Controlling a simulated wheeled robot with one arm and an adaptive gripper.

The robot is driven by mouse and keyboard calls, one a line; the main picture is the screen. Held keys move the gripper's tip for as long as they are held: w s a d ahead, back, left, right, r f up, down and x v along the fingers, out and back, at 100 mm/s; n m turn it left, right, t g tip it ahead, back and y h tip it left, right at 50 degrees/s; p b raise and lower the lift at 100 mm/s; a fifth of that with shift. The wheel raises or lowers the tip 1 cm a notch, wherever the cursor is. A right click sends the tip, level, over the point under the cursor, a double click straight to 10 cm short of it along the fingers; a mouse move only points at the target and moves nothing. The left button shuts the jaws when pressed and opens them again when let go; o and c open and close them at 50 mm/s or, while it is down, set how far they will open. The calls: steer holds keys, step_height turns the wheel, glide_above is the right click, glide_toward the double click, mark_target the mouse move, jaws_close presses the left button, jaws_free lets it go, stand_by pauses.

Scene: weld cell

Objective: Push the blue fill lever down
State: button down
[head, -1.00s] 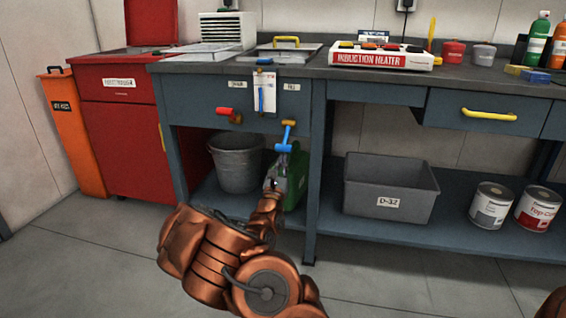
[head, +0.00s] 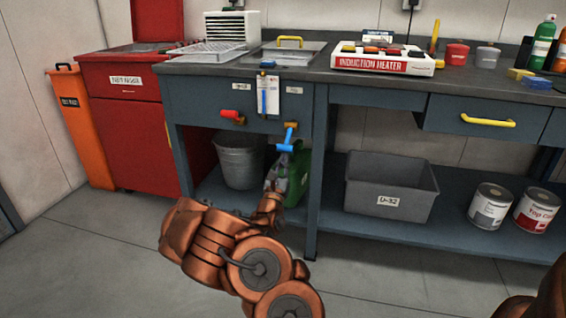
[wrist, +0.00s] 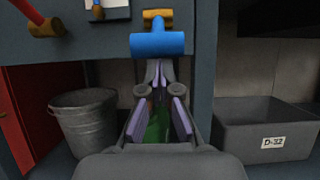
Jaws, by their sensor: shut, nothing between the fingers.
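The blue fill lever (head: 285,147) hangs from a brass valve on the front of the grey-blue bench, below the drawer panel. In the wrist view the lever (wrist: 157,44) shows as a horizontal blue bar under a brass fitting. My gripper (head: 280,165) is below the lever in the head view, partly hidden by my wrist. In the wrist view its fingertips (wrist: 158,68) come together just below the bar. The fingers are shut and empty. I cannot tell whether they touch the lever.
A red lever (head: 232,117) sits left of the blue one. A metal bucket (head: 238,165), a green container (head: 299,176) and a grey bin (head: 390,188) stand on the lower shelf. A bench leg (head: 317,170) is close on the right.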

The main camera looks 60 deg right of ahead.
steer(key=shift+f, duration=0.15)
steer(key=d+f+p+v, duration=0.1)
steer(key=f+p+v, duration=0.1)
steer(key=v, duration=0.9)
steer(key=shift+a+p, duration=0.15)
steer(key=shift+p, duration=0.6)
steer(key=shift+w, duration=0.1)
